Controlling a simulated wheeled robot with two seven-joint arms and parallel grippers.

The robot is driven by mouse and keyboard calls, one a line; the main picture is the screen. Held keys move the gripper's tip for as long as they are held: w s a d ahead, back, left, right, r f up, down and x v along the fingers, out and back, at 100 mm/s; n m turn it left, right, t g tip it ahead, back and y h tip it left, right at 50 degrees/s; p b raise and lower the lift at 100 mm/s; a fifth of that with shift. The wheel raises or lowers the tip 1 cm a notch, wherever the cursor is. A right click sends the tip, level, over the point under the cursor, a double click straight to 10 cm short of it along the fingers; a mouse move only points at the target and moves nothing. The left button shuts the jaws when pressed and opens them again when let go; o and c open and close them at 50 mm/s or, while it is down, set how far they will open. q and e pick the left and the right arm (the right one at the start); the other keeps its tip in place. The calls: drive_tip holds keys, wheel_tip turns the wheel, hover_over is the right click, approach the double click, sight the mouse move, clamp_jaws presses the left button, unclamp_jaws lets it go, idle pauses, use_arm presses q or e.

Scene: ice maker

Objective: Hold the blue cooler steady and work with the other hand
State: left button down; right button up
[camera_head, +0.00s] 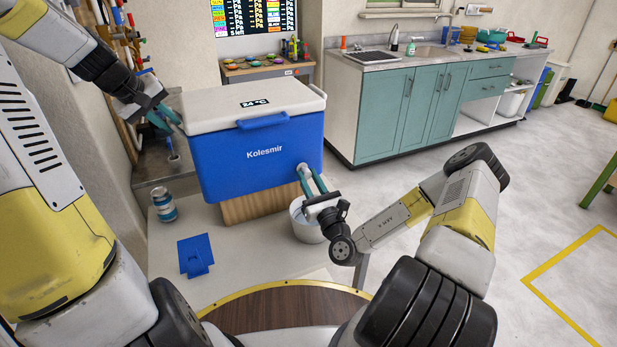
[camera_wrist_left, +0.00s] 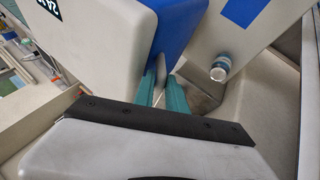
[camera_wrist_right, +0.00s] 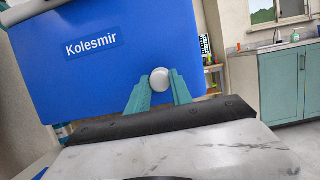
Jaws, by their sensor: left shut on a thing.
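The blue cooler (camera_head: 250,150) with a white lid (camera_head: 225,103) and the name Kolesmir stands on a wooden block (camera_head: 250,205). My left gripper (camera_head: 170,120) is shut on the cooler's left side; in the left wrist view its teal fingers (camera_wrist_left: 163,88) meet the cooler's edge, and the exact grip is partly hidden. My right gripper (camera_head: 308,180) is at the front right of the cooler. In the right wrist view its fingers (camera_wrist_right: 159,92) are apart, one on each side of a round white knob (camera_wrist_right: 159,79). Contact with the knob is unclear.
A white bucket (camera_head: 308,228) stands below my right gripper. A can (camera_head: 163,207) and a flat blue piece (camera_head: 195,256) are on the pale table (camera_head: 265,262). A teal sink cabinet (camera_head: 385,115) stands behind; the floor at right is clear.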

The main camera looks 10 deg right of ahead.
clamp_jaws()
drive_tip(key=shift+w+a, duration=0.2)
drive_tip(key=shift+w, duration=0.5)
drive_tip(key=o, duration=0.7)
unclamp_jaws()
drive_tip(key=shift+s, duration=0.1)
drive_tip(key=shift+s+d, duration=0.35)
drive_tip(key=shift+s, duration=0.75)
drive_tip(key=shift+s+d, duration=0.4)
drive_tip(key=shift+s, duration=0.7)
drive_tip(key=shift+s+d, duration=0.35)
drive_tip(key=shift+s, duration=0.75)
drive_tip(key=shift+s+d, duration=0.35)
drive_tip(key=shift+s, duration=0.75)
drive_tip(key=shift+s+d, duration=0.35)
drive_tip(key=shift+s, duration=0.75)
drive_tip(key=shift+s+d, duration=0.35)
drive_tip(key=shift+s, duration=0.75)
